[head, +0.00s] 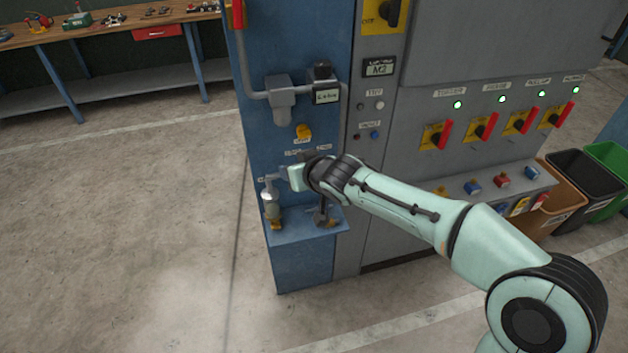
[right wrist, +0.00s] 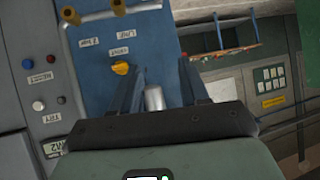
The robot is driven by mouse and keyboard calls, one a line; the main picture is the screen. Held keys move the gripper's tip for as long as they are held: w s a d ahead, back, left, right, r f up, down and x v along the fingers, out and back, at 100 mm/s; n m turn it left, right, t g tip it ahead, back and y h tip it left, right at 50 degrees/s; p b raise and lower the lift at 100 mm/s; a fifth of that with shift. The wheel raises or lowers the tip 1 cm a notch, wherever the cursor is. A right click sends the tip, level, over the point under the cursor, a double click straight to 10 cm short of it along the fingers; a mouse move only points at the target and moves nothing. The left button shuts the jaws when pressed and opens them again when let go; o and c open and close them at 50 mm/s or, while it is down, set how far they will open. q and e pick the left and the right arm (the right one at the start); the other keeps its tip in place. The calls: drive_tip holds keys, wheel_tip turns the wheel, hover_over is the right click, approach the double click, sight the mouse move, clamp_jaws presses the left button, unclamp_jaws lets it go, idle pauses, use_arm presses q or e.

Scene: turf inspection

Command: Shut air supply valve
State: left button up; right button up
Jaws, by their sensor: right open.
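A red handle (head: 238,14) sits on the grey pipe (head: 243,65) at the upper left of the blue panel. No readable label names the air supply valve, so I cannot tell for sure that this handle is it. A yellow knob (head: 303,131) is lower on the panel; it also shows in the right wrist view (right wrist: 121,68). My right gripper (head: 284,178) is in front of the panel, below the knob and well below the red handle. In the right wrist view its fingers (right wrist: 164,88) are apart, with a pale grey cylinder (right wrist: 154,98) seen between them. My left gripper is not in view.
A blue ledge (head: 300,232) with a small bottle-like unit (head: 271,203) juts out below my right gripper. A grey cabinet (head: 440,80) with several red-handled switches stands on the right. Bins (head: 575,175) stand beyond it. The floor to the left is clear.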

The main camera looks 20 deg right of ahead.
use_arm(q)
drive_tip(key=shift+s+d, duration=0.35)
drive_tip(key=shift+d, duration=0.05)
use_arm(e)
drive_tip(key=shift+s+d+f+g, duration=0.15)
drive_tip(key=shift+s+f, duration=0.1)
drive_tip(key=shift+f, duration=0.4)
drive_tip(key=shift+s+d+f+g, duration=0.15)
drive_tip(key=shift+s+f, duration=0.05)
drive_tip(key=shift+f, duration=0.4)
drive_tip(key=shift+c, duration=0.3)
